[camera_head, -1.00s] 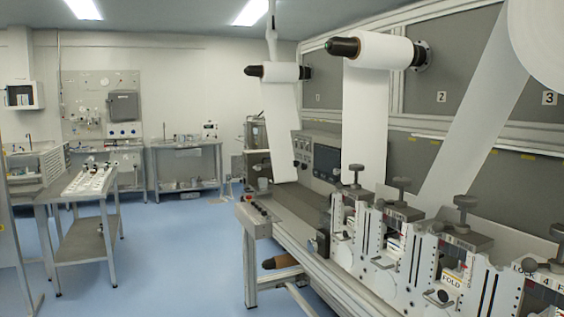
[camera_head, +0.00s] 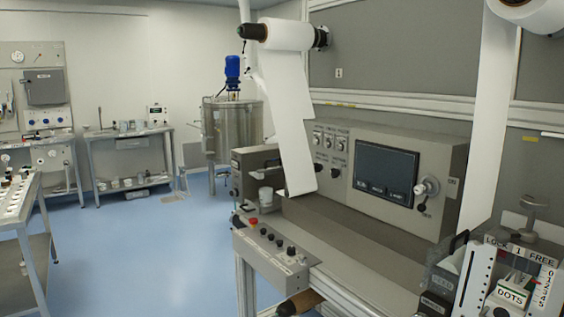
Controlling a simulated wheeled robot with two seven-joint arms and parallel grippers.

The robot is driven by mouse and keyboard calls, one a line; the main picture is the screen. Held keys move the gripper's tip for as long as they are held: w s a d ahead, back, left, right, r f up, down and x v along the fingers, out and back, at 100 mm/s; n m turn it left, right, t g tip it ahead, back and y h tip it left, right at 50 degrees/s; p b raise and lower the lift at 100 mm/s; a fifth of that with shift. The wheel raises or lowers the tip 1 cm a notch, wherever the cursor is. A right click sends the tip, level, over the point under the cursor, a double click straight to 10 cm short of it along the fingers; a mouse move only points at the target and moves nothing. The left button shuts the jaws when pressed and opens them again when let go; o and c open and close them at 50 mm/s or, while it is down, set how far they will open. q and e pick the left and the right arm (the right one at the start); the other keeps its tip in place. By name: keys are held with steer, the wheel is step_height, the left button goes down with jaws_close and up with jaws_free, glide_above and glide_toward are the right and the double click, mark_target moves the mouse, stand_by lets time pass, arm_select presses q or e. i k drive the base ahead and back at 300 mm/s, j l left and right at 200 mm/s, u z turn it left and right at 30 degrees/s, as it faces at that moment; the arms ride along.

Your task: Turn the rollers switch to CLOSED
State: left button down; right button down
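The converter's grey upright panel (camera_head: 434,153) stands at centre right. It carries several small dark knobs with labels (camera_head: 329,153), a dark screen (camera_head: 386,173) and a light round handle or knob (camera_head: 428,187) at its right. A lower control box (camera_head: 268,250) with a red button (camera_head: 253,223) and several dark knobs (camera_head: 278,243) sits at the front left of the machine. The labels there are too small to read, so I cannot tell which switch is the rollers switch or its position. Neither of my grippers is in view.
A white web (camera_head: 288,115) hangs from the roll (camera_head: 287,35) and partly hides the panel's left side. A station marked LOCK 1 FREE (camera_head: 518,250) stands at the lower right. A steel tank (camera_head: 232,127) and a bench (camera_head: 130,135) are behind. Blue floor (camera_head: 145,240) lies open at left.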

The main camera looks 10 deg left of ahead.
mark_target(318, 167)
steer(key=i+j, duration=0.3)
steer(key=j, duration=0.2)
steer(key=i+j, duration=0.25)
steer(key=j, duration=0.25)
steer(key=i+j+z, duration=0.1)
steer(key=i+j, duration=0.2)
steer(key=j, duration=0.2)
steer(key=i+j, duration=0.25)
steer(key=j, duration=0.3)
steer(key=i+j, duration=0.25)
steer(key=j, duration=0.25)
steer(key=i+j+z, duration=0.1)
steer(key=i+j, duration=0.2)
steer(key=j, duration=0.25)
steer(key=i+j, duration=0.25)
steer(key=j, duration=0.25)
steer(key=i+j, duration=0.25)
steer(key=j, duration=0.3)
